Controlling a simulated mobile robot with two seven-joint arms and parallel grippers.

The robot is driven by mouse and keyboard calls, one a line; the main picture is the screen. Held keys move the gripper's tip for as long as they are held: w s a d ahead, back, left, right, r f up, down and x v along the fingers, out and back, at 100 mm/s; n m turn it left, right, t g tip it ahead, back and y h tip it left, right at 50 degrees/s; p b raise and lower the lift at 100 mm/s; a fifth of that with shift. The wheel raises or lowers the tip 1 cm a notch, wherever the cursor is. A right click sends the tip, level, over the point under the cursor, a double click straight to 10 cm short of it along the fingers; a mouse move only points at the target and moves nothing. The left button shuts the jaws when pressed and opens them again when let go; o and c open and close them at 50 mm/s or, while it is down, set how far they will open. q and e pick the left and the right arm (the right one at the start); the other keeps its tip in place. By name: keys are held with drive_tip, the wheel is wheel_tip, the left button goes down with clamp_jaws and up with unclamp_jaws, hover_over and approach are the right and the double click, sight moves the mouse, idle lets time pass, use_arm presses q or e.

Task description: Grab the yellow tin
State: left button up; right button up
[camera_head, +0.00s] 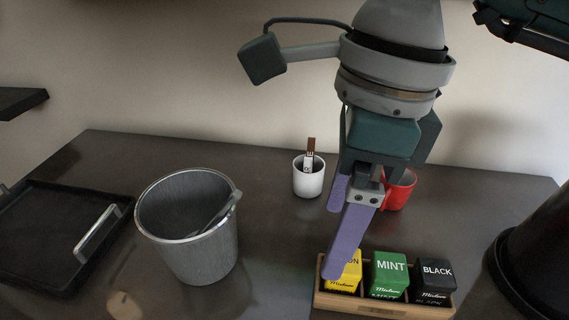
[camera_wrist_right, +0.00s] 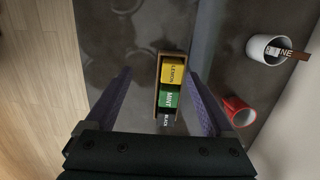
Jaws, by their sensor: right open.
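The yellow tin (camera_head: 346,275), marked LEMON in the right wrist view (camera_wrist_right: 174,73), stands in the left compartment of a wooden box (camera_head: 385,304). In the head view a purple finger of my right gripper (camera_head: 340,228) partly covers it. The green MINT tin (camera_head: 389,275) and the black tin (camera_head: 433,279) fill the rest of the box. My right gripper is open and empty above the box. In the right wrist view its fingers (camera_wrist_right: 160,100) show on either side of the box, apart from the tins. My left gripper is not in view.
A metal ice bucket (camera_head: 190,235) with a utensil stands left of the box. A black tray (camera_head: 60,235) lies at far left. A white cup (camera_head: 308,178) with a stick and a red mug (camera_head: 398,190) stand behind. A dark round object (camera_head: 535,260) stands at right.

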drive_tip(key=shift+w+d+f+h, duration=0.25)
drive_tip(key=shift+w+d+h, duration=0.05)
drive_tip(key=shift+d, duration=0.2)
drive_tip(key=shift+w+d+f+h, duration=0.2)
drive_tip(key=shift+w+d+h, duration=0.1)
drive_tip(key=shift+d, duration=0.15)
drive_tip(key=shift+d+f+b, duration=0.2)
drive_tip(key=shift+f+b, duration=0.1)
drive_tip(key=shift+b, duration=0.1)
wheel_tip(320, 180, down, 4)
drive_tip(key=b, duration=0.2)
drive_tip(key=shift+s+r+b, duration=0.1)
drive_tip(key=shift+b, duration=0.25)
drive_tip(key=f+b, duration=0.2)
drive_tip(key=f, duration=0.1)
drive_tip(key=f+b, duration=0.2)
drive_tip(key=shift+w+d+f, duration=0.1)
drive_tip(key=shift+w+f, duration=0.1)
drive_tip(key=shift+w, duration=0.05)
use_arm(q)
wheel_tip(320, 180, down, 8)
use_arm(e)
drive_tip(key=shift+r, duration=0.1)
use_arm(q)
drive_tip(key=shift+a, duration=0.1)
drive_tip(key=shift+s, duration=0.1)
use_arm(e)
clamp_jaws()
